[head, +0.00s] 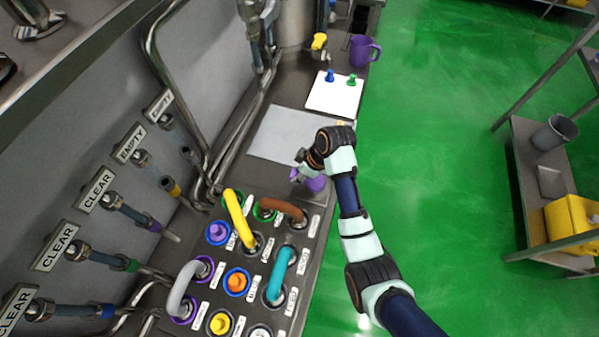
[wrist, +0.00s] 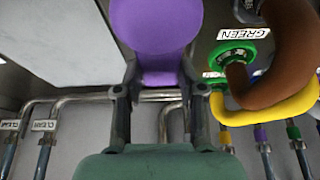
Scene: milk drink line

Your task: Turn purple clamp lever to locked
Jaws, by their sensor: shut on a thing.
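My gripper (wrist: 160,92) is shut on a purple piece (wrist: 160,25) with a wide round end; this piece also shows at the gripper in the head view (head: 316,184), above the bench. I cannot tell whether it touches the bench. A pipe fitting with a purple band (head: 154,226) comes from the wall beside a CLEAR sign (head: 96,188). A purple-banded pipe also shows in the wrist view (wrist: 260,135). I cannot make out a purple clamp lever or its position for certain. A grey hose (head: 186,285) joins two purple-ringed ports on the panel.
The port panel carries yellow (head: 238,216), brown (head: 284,208) and teal (head: 281,272) hoses, plus a purple plug (head: 217,232). A grey sheet (head: 285,135), a white board (head: 333,95) with two small pegs and a purple mug (head: 361,51) are farther along the bench.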

